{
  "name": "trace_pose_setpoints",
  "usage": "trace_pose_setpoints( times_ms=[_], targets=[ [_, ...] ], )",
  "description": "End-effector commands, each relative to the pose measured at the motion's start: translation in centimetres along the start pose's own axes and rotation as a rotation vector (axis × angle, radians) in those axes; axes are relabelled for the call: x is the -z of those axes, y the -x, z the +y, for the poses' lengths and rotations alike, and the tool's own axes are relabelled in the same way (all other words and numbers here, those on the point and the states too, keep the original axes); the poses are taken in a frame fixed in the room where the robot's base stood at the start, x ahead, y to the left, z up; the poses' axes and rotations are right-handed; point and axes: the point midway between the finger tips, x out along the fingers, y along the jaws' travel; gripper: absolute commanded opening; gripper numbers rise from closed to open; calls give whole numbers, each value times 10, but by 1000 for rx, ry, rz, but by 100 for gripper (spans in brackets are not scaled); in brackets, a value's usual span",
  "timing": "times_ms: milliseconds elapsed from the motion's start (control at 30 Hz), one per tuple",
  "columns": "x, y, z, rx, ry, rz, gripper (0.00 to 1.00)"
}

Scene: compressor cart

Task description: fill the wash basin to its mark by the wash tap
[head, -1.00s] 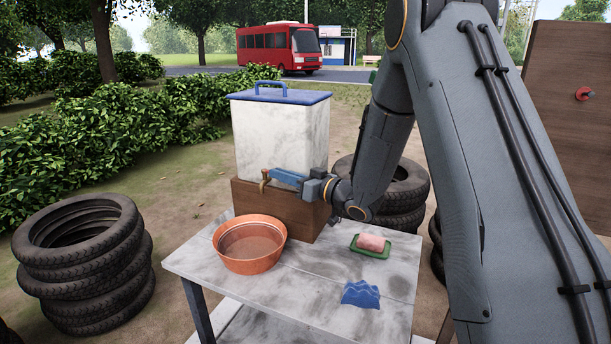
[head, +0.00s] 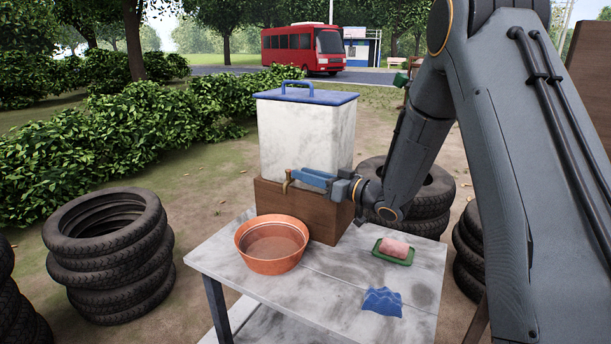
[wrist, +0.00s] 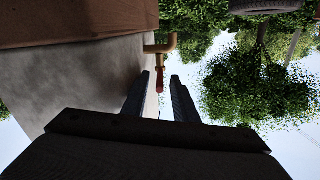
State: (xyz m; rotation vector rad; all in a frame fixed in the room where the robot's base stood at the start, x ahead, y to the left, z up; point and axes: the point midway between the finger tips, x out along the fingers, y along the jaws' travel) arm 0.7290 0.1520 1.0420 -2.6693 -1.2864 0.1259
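The orange wash basin (head: 272,262) stands upright on the table below the wash tap. A brownish surface shows inside it; I cannot make out a mark or the water level. In the wrist view, the tap (wrist: 163,47) has a red handle (wrist: 159,78) hanging down near the gap between my fingertips (wrist: 160,78). The fingers are apart, with no clear contact on the handle.
The weathered table (head: 325,295) also holds pink soap in a green dish (head: 393,259) and a blue cloth (head: 382,302). Tyre stacks stand left (head: 110,255) and behind right (head: 425,190). A hedge and a red bus are farther back.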

Motion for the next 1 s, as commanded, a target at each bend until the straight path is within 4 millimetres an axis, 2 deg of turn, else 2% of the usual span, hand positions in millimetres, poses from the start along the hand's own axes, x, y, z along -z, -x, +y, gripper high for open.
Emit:
trace_pose_setpoints(
  times_ms=[500, 867, 1000],
  targets=[
    [0, 68, 0, 0, 1, 1, 27],
    [0, 75, -1, 2, 1, 0, 27],
    [3, 76, -3, -4, 20, -3, 7]
  ],
)
